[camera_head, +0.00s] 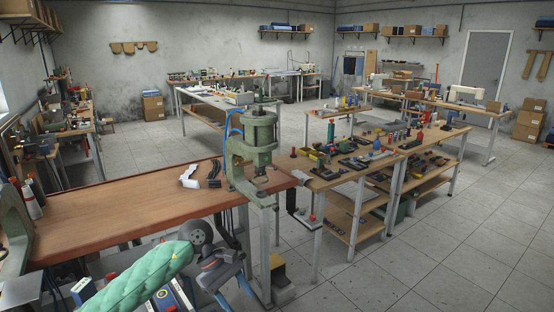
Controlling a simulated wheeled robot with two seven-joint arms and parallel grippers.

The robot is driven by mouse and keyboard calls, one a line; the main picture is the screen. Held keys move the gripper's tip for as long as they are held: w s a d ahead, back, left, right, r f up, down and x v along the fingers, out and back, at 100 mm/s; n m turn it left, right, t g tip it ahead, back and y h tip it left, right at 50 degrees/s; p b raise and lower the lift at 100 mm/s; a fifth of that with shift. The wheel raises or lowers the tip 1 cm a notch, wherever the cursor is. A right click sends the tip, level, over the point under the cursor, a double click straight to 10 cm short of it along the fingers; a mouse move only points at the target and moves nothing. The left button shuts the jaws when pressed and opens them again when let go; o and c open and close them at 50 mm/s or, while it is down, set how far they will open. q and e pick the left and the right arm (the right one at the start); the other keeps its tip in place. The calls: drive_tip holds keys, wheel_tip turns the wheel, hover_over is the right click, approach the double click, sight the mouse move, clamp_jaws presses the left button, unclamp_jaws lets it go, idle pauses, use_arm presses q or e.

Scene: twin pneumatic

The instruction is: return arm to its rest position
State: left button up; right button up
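My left arm, in a green quilted sleeve (135,280), reaches in from the bottom left of the head view. It ends in a dark round wrist joint and my grey-blue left gripper (224,270). The gripper is in front of the near edge of the wooden workbench (120,215), low in the picture. I cannot make out whether its fingers are open or shut, and I see nothing clearly held. My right arm and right gripper are not in view.
A green press (255,150) stands at the bench's right end. A white part (189,177) and a black part (214,172) lie beside it. Another green machine (14,235) is at the left edge. Tool-covered tables (325,180) stand to the right; the tiled floor (450,250) there is clear.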

use_arm(q)
drive_tip(key=s+d+r+n+t+h, duration=0.3)
drive_tip(key=d+r+n+t+h, duration=0.5)
drive_tip(key=d+r+n+h, duration=0.55)
drive_tip(key=w+a+f+n+t+y, duration=0.1)
drive_tip(key=a+n+t+y, duration=0.3)
drive_tip(key=a+n+t, duration=0.5)
drive_tip(key=w+a+f+n+t+y, duration=0.2)
drive_tip(key=n+t+y, duration=0.3)
drive_tip(key=n, duration=0.9)
drive_tip(key=s+a+f+n+y, duration=0.2)
drive_tip(key=a+f+n+y, duration=0.65)
drive_tip(key=n, duration=0.35)
drive_tip(key=s+a+f+n+g+y, duration=0.2)
drive_tip(key=s+a+f+n+g, duration=0.15)
drive_tip(key=s+f, duration=0.3)
drive_tip(key=s+a+f+n+g+y, duration=0.1)
drive_tip(key=s+a+f+n+g, duration=0.1)
drive_tip(key=s+f+n+g, duration=0.7)
drive_tip(key=s+f+g, duration=0.4)
drive_tip(key=s, duration=0.8)
drive_tip(key=s+d+f, duration=0.1)
drive_tip(key=d+f, duration=0.1)
drive_tip(key=f, duration=1.5)
drive_tip(key=s+d+f+h, duration=0.1)
drive_tip(key=s+d+f, duration=0.1)
drive_tip(key=f, duration=1.6)
drive_tip(key=shift+s+d+f, duration=0.2)
drive_tip(key=shift+s+f, duration=0.1)
